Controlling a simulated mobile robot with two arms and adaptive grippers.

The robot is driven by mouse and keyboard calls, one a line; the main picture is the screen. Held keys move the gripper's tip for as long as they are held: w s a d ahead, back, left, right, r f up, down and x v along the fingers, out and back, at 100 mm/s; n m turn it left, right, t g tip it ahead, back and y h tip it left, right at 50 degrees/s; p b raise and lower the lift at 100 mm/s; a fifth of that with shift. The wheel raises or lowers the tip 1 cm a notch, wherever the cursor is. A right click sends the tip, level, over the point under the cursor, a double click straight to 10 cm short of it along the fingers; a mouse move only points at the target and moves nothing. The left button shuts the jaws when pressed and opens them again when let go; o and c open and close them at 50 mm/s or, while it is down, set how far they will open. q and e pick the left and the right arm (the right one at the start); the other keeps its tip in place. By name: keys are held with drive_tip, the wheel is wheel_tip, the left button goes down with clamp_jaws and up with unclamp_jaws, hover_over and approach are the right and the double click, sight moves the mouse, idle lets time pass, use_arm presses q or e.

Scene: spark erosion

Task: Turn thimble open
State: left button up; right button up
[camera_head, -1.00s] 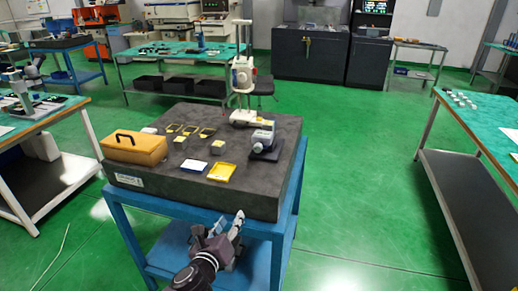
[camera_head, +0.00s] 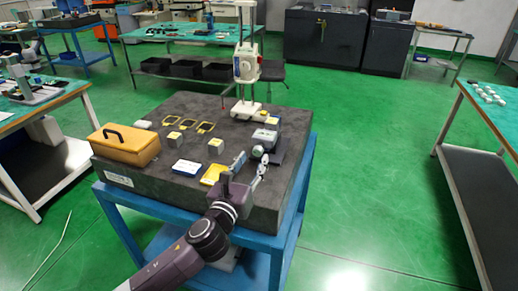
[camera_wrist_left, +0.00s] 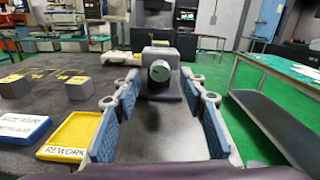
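The thimble (camera_head: 257,152) is the grey round knob on the front of a small grey measuring device (camera_head: 265,138) on a dark stand. It sits near the right edge of the dark stone plate (camera_head: 228,105). In the left wrist view the thimble (camera_wrist_left: 159,70) faces me, straight ahead between and beyond my fingers. My left gripper (camera_head: 250,167) is open and empty, just in front of the thimble. Its two blue-padded fingers (camera_wrist_left: 160,98) stand wide apart in the wrist view, with no visible contact on the thimble. My right gripper is not in view.
A yellow REWORK tray (camera_head: 212,175) and a blue-rimmed white tray (camera_head: 186,167) lie left of my gripper. Grey blocks (camera_head: 216,146), a yellow case (camera_head: 125,146) and a tall white height stand (camera_head: 246,65) share the plate. Open floor lies to the right.

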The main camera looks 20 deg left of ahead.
sight(257, 154)
use_arm(q)
drive_tip(key=w, duration=0.4)
drive_tip(key=shift+w+d+f, duration=0.1)
drive_tip(key=shift+w, duration=0.5)
clamp_jaws()
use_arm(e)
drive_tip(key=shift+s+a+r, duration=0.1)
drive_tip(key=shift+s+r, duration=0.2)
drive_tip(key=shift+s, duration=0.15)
